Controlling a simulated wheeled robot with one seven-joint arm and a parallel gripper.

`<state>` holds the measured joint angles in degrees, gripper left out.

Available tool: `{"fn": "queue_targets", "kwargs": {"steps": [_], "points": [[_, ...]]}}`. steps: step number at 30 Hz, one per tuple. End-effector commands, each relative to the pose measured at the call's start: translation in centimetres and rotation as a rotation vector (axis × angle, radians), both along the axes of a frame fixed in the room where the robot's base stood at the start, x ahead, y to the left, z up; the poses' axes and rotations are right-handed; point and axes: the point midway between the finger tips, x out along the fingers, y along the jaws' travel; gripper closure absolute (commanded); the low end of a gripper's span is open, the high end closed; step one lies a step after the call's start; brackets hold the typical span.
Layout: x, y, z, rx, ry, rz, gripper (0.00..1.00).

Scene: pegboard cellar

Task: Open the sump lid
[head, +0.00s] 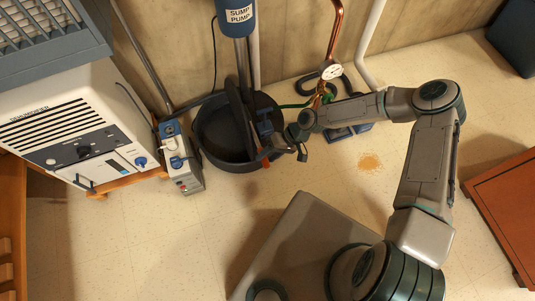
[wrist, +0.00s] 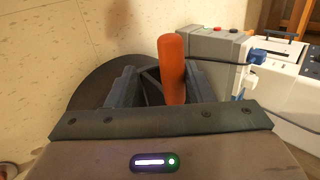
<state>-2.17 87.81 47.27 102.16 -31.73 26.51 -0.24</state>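The round, dark sump lid (head: 235,112) stands tilted up steeply over the black sump basin (head: 206,140), whose inside shows in the head view. The lid also shows as a dark disc in the wrist view (wrist: 92,88). My gripper (head: 268,140) is at the lid's right side. The orange handle (wrist: 172,68) lies between its two fingers in the wrist view, and its end (head: 265,161) pokes out beside the gripper in the head view. The fingers look shut on the handle, though the contact itself is partly hidden by the gripper body.
The sump pump (head: 238,17) and its pipe rise behind the basin. A grey control box (head: 182,165) with plugs and a white dehumidifier (head: 80,130) stand to the left. A gauge (head: 331,72) and hoses are behind my arm. A red-brown cabinet (head: 505,205) is at right. Floor at front left is clear.

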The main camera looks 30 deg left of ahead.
Motion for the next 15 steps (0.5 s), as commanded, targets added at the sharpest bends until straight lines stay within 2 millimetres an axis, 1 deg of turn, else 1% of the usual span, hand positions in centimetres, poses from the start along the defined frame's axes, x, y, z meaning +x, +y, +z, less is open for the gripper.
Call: {"fn": "queue_targets", "kwargs": {"steps": [15], "points": [[-0.06,0.12,0.49,0.001,0.001,0.004,0.56]]}}
